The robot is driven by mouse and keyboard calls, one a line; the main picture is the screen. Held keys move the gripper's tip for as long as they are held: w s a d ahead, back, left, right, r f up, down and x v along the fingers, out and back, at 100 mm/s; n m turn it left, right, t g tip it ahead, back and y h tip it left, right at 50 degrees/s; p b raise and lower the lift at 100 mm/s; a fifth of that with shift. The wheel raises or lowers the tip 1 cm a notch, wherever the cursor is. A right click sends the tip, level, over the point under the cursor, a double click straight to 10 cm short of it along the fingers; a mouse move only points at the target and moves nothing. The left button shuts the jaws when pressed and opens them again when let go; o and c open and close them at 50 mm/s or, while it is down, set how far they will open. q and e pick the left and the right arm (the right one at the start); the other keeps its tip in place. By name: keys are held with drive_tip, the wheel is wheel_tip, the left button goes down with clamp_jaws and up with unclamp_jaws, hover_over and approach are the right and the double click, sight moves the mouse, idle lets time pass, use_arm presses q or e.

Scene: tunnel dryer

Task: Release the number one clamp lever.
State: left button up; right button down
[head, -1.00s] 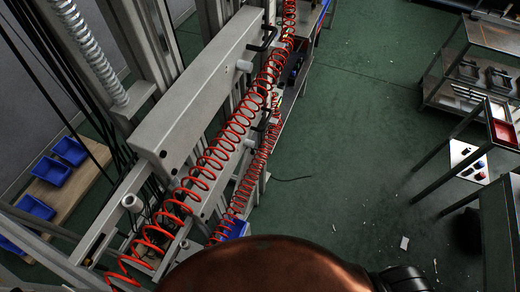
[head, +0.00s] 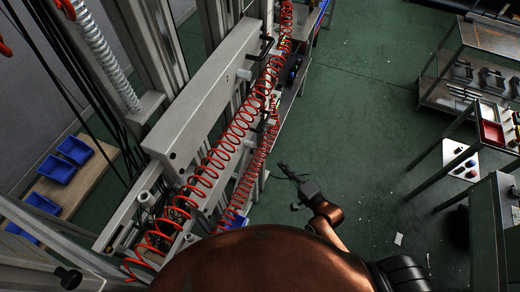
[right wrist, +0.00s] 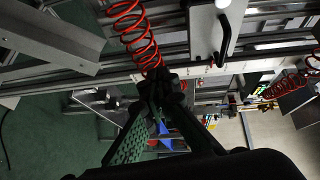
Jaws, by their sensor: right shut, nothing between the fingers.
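My right gripper (head: 283,168) is shut and empty. In the head view it is in the air to the right of the grey machine frame. In the right wrist view its dark fingers (right wrist: 160,88) meet just below a red coiled hose, which overlaps them in the picture; I cannot tell whether they touch. Black bar handles sit on the frame's side, one upper (head: 266,47) and one lower (head: 268,122). A black handle on a pale plate (right wrist: 226,40) shows in the right wrist view. No number is readable, so I cannot tell which part is the number one clamp lever. My left gripper is out of view.
Red coiled hoses (head: 215,160) run along the long grey beam (head: 205,95). Blue bins (head: 72,150) stand on a wooden bench at left. A metal cart (head: 465,75) and a table with red trays (head: 491,132) stand at right.

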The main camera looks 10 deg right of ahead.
wheel_tip(320, 180, up, 6)
drive_tip(key=a+y, duration=0.1)
drive_tip(key=shift+s+a+m+t, duration=0.2)
drive_tip(key=shift+a+m+t, duration=0.15)
drive_tip(key=shift+m+t, duration=0.05)
drive_tip(key=x, duration=1)
drive_tip(key=s+a, duration=0.3)
drive_tip(key=shift+f, duration=0.1)
drive_tip(key=shift+d, duration=0.2)
